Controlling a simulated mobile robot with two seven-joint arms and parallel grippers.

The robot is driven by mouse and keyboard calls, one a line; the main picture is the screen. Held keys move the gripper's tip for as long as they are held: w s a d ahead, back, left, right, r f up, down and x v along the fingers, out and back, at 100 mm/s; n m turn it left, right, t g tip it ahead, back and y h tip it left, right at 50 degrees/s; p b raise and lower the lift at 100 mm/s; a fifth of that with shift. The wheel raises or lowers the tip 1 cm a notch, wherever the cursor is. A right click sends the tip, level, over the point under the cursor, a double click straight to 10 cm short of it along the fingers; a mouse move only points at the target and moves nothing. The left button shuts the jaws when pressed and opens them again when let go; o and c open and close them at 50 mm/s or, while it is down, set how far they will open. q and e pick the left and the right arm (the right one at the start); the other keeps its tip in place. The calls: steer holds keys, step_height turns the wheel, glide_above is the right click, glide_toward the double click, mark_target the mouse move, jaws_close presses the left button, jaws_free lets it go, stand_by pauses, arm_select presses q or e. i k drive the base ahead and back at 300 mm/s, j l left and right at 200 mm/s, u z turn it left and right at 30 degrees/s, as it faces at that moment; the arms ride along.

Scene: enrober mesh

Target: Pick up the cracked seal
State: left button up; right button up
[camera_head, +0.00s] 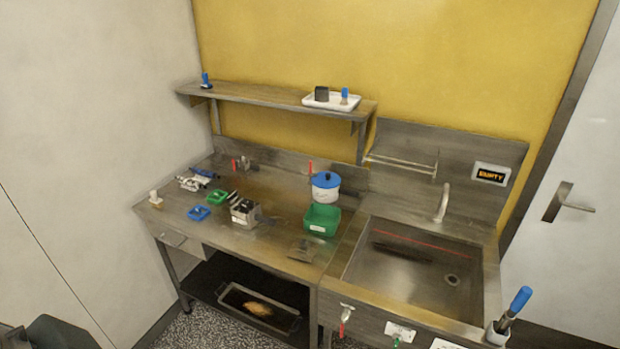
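I cannot make out a cracked seal for sure. Small items lie on the steel worktable (262,252): a blue tray (199,213), a green tray (216,197), dark small pieces beside the green tray, and a metal block-like device (243,212). A green bin (322,219) stands at the table's right, its contents hidden. Any of these small parts is too small to tell as a seal. Neither of my grippers is in view.
A white pot with a blue lid (326,186) stands behind the green bin. A shelf (270,100) hangs above, with a white tray (331,101). A sink (410,270) adjoins at right. A dark tray (258,306) is on the lower shelf.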

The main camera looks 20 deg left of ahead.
mark_target(243, 204)
steer(key=u, duration=1.15)
